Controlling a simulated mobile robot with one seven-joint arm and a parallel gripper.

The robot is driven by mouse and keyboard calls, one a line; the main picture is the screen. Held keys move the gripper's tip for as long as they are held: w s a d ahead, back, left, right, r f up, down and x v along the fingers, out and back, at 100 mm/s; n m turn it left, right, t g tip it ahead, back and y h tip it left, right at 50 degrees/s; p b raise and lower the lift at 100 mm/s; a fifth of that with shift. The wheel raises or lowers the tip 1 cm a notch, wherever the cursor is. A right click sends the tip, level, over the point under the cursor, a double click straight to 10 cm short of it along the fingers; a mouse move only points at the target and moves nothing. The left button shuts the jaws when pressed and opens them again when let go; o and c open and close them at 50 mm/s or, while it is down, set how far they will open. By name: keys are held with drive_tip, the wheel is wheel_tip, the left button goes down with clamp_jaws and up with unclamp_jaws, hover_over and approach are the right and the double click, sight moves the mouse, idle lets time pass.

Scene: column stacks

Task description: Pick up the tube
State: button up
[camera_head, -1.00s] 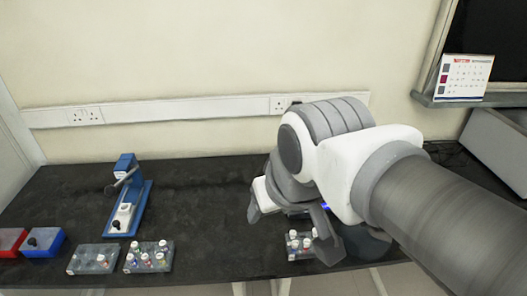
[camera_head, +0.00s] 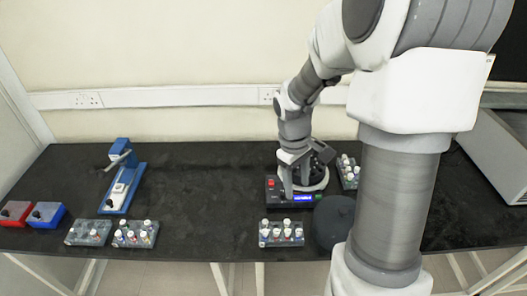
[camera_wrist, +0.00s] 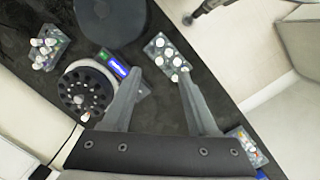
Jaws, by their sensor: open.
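Several white-capped tubes stand upright in clear racks, and I cannot tell which one the task means. One rack (camera_head: 281,241) is at the front edge of the bench, right of centre. In the wrist view that rack (camera_wrist: 160,41) with its tubes (camera_wrist: 176,62) lies just beyond and between my fingertips. My gripper (camera_wrist: 162,78) is open and empty, its fingers spread. In the head view my gripper (camera_head: 297,190) hangs in front of the round centrifuge-like device (camera_wrist: 88,92), partly hiding it, behind the front rack.
A dark round lid (camera_head: 335,222) sits right of the front rack. Another tube rack (camera_head: 348,180) stands behind it. Two racks (camera_head: 88,233) (camera_head: 135,235), a blue press-like device (camera_head: 120,185) and red and blue boxes (camera_head: 46,215) are at left. The bench between is clear.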

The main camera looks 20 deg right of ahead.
wheel_tip(320, 180, down, 3)
hover_over(299, 231)
drive_tip(key=shift+n+g, duration=0.3)
drive_tip(key=shift+g, duration=0.1)
drive_tip(key=f, duration=1.1)
drive_tip(key=shift+w+a+f, duration=0.15)
drive_tip(key=shift+w+a, duration=0.1)
drive_tip(key=shift+w, duration=0.05)
drive_tip(key=shift+s+d+f+p, duration=0.1)
drive_tip(key=shift+f+p, duration=0.1)
drive_tip(key=shift+f, duration=1.3)
drive_tip(key=shift+s+d+f+p, duration=0.1)
drive_tip(key=shift+f+p, duration=0.05)
drive_tip(key=shift+f, duration=1.3)
clamp_jaws()
